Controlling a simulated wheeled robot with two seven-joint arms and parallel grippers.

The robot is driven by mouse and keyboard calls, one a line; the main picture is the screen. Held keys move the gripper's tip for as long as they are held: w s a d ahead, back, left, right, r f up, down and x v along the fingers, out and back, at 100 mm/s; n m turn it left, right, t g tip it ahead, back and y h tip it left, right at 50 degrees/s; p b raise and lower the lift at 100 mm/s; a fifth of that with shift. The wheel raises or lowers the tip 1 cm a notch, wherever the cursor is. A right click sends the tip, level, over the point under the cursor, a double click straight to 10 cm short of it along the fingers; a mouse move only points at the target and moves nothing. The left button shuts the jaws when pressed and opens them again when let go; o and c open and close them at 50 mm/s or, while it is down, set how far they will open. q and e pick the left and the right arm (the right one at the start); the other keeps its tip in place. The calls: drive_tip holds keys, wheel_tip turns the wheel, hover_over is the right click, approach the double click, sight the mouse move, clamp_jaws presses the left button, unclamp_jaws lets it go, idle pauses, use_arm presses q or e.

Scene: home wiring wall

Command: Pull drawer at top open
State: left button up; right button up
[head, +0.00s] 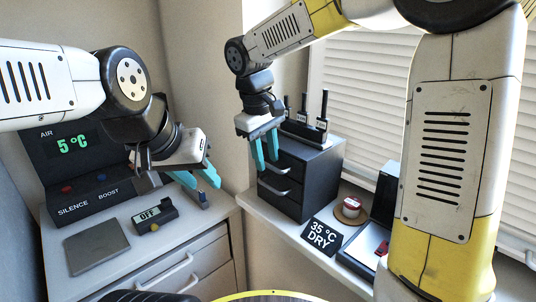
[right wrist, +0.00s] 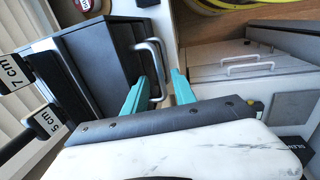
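The small black cabinet (head: 300,195) with two drawers stands on the sill in the corner. Its top drawer (head: 287,160) looks shut, with a silver bar handle (head: 281,169) on its front. The lower drawer has its own handle (head: 272,189). My right gripper (head: 267,168) points down in front of the top drawer, close to its handle. In the right wrist view its teal fingers are apart, with a silver handle (right wrist: 161,75) showing between them. I cannot tell if they touch it. My left gripper (head: 205,187) is open and empty over the left counter.
Black size blocks (head: 305,128) with upright pegs stand on the cabinet. A "35 °C DRY" sign (head: 321,238), a red-and-white round item (head: 351,206) and a black device sit to the right. The left counter holds an "OFF" switch (head: 153,214) and a grey plate (head: 97,247).

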drive_tip(key=shift+f, duration=0.1)
clamp_jaws()
idle(1.4)
